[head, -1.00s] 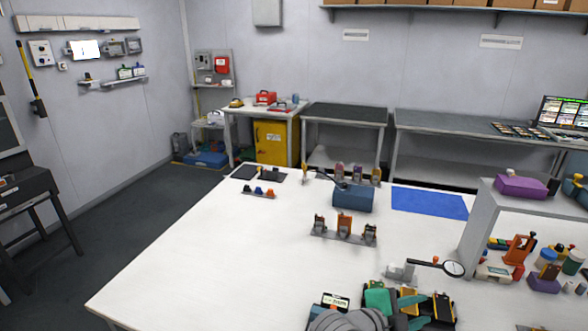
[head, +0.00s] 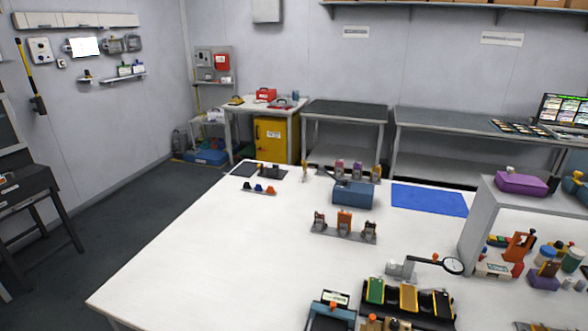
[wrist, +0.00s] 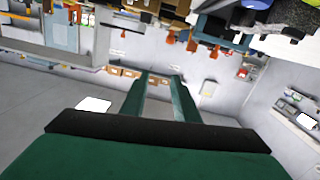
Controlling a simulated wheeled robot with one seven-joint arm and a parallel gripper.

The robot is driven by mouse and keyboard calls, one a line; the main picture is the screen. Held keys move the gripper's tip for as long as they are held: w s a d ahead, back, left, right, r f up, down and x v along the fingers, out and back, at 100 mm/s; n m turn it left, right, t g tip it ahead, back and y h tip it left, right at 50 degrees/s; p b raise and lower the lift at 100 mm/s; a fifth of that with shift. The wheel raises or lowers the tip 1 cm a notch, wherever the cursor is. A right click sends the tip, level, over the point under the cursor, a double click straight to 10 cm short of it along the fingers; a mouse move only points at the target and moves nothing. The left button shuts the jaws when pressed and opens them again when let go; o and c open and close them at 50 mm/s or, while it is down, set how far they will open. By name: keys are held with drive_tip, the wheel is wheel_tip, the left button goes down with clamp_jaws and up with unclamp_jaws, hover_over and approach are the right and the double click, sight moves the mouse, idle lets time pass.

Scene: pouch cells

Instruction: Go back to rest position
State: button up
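My gripper (wrist: 160,80) shows only in the wrist view, with its two green fingers apart and nothing visible between them. It is clear of the table, and the fingers point across the room toward the wall. In the head view no part of my arm or gripper shows. A black tray (head: 434,314) with a green cell (head: 376,290) and a yellow-orange cell (head: 408,297) stands at the front of the white table (head: 210,250).
A dial gauge (head: 453,266) stands behind the tray. Farther back are a rack of three orange-black items (head: 344,222), a blue box (head: 352,194) and a blue mat (head: 429,202). A grey shelf (head: 480,215) stands at the right. The table's left part is bare.

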drive_tip(key=s+a+f+n+y, duration=0.25)
drive_tip(key=s+a+f, duration=0.2)
drive_tip(key=s, duration=0.35)
drive_tip(key=s+a+f+n+y, duration=0.2)
drive_tip(key=s+a+f+y, duration=0.15)
drive_tip(key=s+a, duration=0.6)
drive_tip(key=s, duration=0.4)
drive_tip(key=s+a+m+g, duration=0.1)
drive_tip(key=s+a, duration=0.3)
drive_tip(key=s, duration=0.3)
drive_tip(key=shift+r, duration=0.4)
